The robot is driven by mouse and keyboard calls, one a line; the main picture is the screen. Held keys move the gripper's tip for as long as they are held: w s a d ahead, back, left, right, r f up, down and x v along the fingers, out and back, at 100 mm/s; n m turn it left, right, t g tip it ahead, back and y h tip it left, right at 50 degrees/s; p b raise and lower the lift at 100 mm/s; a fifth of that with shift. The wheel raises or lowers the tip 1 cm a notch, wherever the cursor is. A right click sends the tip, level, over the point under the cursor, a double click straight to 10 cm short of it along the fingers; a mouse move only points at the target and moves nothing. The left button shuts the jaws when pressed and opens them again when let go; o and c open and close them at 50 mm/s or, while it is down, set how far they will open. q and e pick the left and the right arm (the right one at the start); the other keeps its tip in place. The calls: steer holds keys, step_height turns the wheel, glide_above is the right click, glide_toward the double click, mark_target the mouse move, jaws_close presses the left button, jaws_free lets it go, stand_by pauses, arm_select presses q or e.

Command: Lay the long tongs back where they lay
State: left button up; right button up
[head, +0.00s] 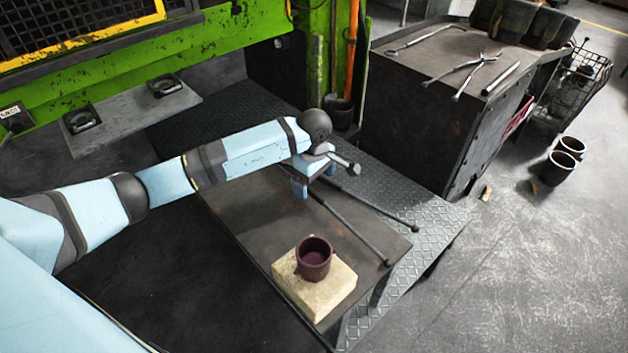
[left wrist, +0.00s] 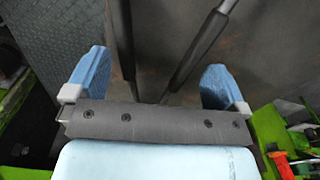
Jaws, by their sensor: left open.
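The long tongs (head: 352,228) lie on a dark low table (head: 245,215). Their two dark handles spread toward the table's right end, and one tip reaches past the table's edge. Their other end is hidden behind my left gripper (head: 315,181). The gripper points down over the tongs with its blue fingers apart. In the left wrist view the gripper (left wrist: 153,82) is open, and the two bars of the tongs (left wrist: 195,52) run between its fingers, converging toward the palm. I cannot tell whether a finger touches them. My right gripper is out of view.
A dark red cup (head: 314,258) stands on a pale block (head: 325,296) at the table's near end. The workbench (head: 440,60) at the back right holds smaller tongs (head: 468,70) and other tools. The green press (head: 230,45) stands behind. The floor at right is mostly clear.

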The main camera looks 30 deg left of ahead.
arm_select(q)
step_height(320, 180, up, 13)
stand_by(0.3)
